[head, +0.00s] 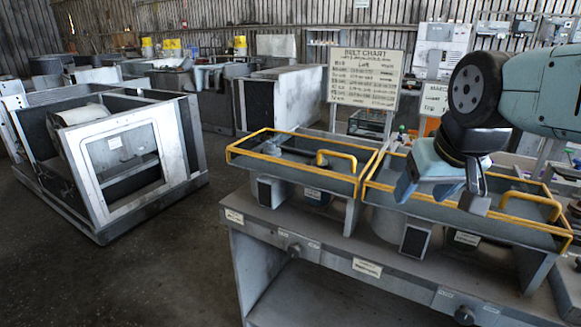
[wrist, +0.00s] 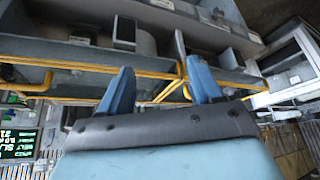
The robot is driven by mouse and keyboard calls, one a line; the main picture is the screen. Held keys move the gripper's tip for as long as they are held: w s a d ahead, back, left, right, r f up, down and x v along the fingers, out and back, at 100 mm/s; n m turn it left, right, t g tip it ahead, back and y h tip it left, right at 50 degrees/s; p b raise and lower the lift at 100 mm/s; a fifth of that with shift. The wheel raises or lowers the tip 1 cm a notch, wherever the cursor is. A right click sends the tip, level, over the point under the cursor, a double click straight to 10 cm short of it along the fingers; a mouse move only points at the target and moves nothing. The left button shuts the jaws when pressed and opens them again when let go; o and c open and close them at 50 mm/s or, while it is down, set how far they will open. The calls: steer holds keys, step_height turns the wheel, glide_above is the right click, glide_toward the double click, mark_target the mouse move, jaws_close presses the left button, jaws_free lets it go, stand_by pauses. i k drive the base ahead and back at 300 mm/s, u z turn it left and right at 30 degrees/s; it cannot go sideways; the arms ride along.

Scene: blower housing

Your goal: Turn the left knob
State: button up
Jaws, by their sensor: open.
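The left knob (head: 294,250) is a small dark round knob on the front edge of the grey bench (head: 330,258), below the left yellow-railed tray. A small round thing at the bench edge in the upside-down wrist view (wrist: 219,14) looks like the same knob. A second, similar knob (head: 464,315) sits farther right on that edge. My gripper (head: 440,195) is open and empty above the right tray, up and to the right of the left knob and well apart from it. Its two blue fingers also show in the wrist view (wrist: 158,68).
Yellow rails edge the left tray (head: 285,158) and the right tray (head: 520,225) on the bench. A belt chart sign (head: 366,78) stands behind. A grey metal housing (head: 125,160) stands on the floor at left. Open floor (head: 175,260) lies before it.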

mark_target(294, 252)
steer(key=u, duration=1.15)
steer(key=k, duration=0.65)
steer(key=z, duration=0.3)
steer(key=i, duration=0.5)
steer(key=z, duration=0.1)
